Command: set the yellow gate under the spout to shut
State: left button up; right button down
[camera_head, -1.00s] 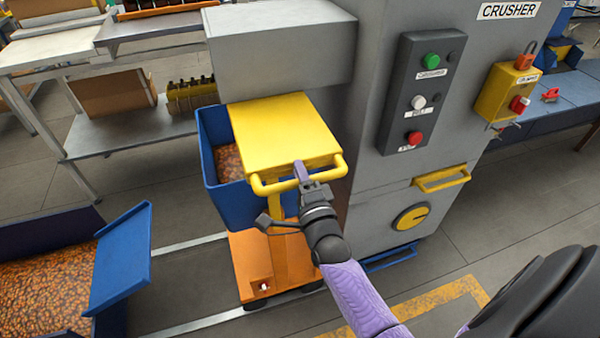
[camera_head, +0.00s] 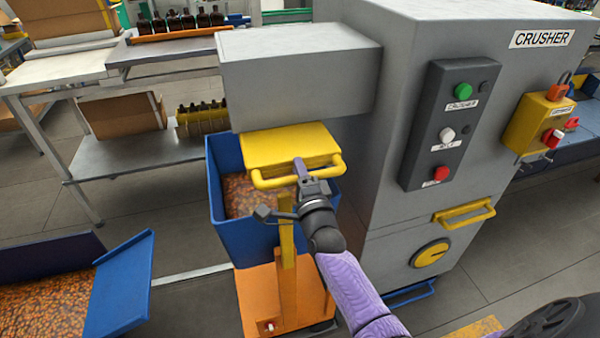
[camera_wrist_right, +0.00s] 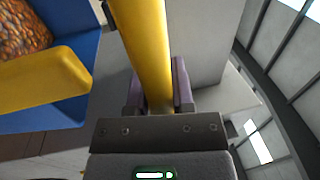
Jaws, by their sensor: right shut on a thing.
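The yellow gate (camera_head: 290,147) is a flat plate under the grey spout box (camera_head: 295,85) of the crusher. Part of the plate sticks out at the front, and the rest is hidden beneath the spout. A yellow bar handle (camera_head: 270,182) runs along its front edge. My right gripper (camera_head: 301,170) is shut on this handle near its middle. In the right wrist view the yellow bar (camera_wrist_right: 148,50) passes between the two purple fingers (camera_wrist_right: 158,98). My left gripper is not in view.
A blue bin (camera_head: 227,225) of orange-brown pieces stands under the gate on an orange cart (camera_head: 262,295). The crusher's button panel (camera_head: 450,125) is to the right. Another blue bin (camera_head: 122,285) stands at lower left. A shelf table (camera_head: 120,160) is behind.

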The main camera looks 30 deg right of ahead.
jog(key=shift+c, duration=2.4)
grip_release()
jog(key=p+v, duration=0.1)
jog(key=v, duration=0.9)
jog(key=shift+p, duration=0.3)
